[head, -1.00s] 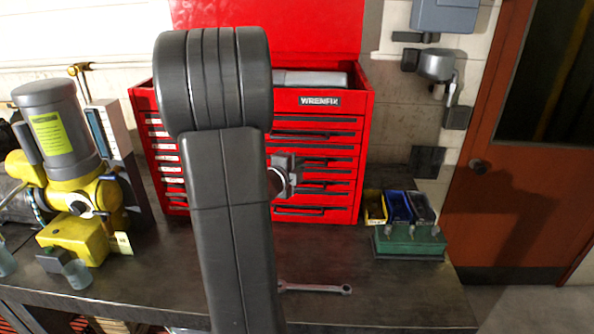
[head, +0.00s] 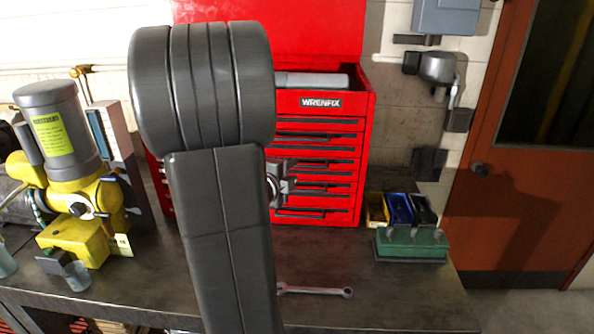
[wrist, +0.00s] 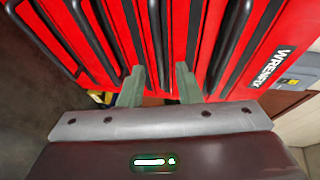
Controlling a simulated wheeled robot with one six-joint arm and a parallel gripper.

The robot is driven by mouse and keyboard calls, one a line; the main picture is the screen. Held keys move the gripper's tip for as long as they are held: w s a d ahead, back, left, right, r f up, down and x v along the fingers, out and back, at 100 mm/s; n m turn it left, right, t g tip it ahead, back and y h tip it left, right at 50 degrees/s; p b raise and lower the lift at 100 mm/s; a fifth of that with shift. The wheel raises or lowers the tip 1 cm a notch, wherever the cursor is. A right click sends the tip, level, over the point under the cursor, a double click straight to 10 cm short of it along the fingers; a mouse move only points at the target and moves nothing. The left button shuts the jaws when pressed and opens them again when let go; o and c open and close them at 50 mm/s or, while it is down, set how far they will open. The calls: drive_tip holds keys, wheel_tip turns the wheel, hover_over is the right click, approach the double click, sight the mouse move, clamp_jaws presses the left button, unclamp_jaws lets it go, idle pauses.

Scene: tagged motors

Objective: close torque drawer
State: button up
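The red WRENFIX tool chest (head: 315,122) stands on the bench with its lid up. Its visible drawer fronts look about flush; I cannot read a torque label or tell whether any drawer stands slightly out. My gripper (head: 288,186) is in front of the middle-lower drawers in the head view, partly hidden behind my arm. In the wrist view, the two fingers of my gripper (wrist: 160,80) are apart, pointing at the drawer fronts. A dark drawer handle (wrist: 157,40) lines up with the gap between them; contact cannot be told. The chest's left side is mostly hidden by my arm.
A wrench (head: 315,291) lies on the bench in front of the chest. Small bins (head: 398,208) and a green block (head: 411,245) stand to the right. A yellow and grey motor (head: 70,160) stands at the left.

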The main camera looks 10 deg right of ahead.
sight(300, 167)
drive_tip(key=v, duration=0.9)
drive_tip(key=shift+b, duration=0.4)
drive_tip(key=shift+s, duration=0.1)
drive_tip(key=p+x, duration=0.2)
drive_tip(key=x, duration=1.1)
drive_tip(key=shift+w+d, duration=0.2)
drive_tip(key=shift+w, duration=0.1)
drive_tip(key=shift+f, duration=0.1)
drive_tip(key=shift+s+a, duration=0.15)
drive_tip(key=shift+s, duration=0.45)
drive_tip(key=shift+w, duration=0.2)
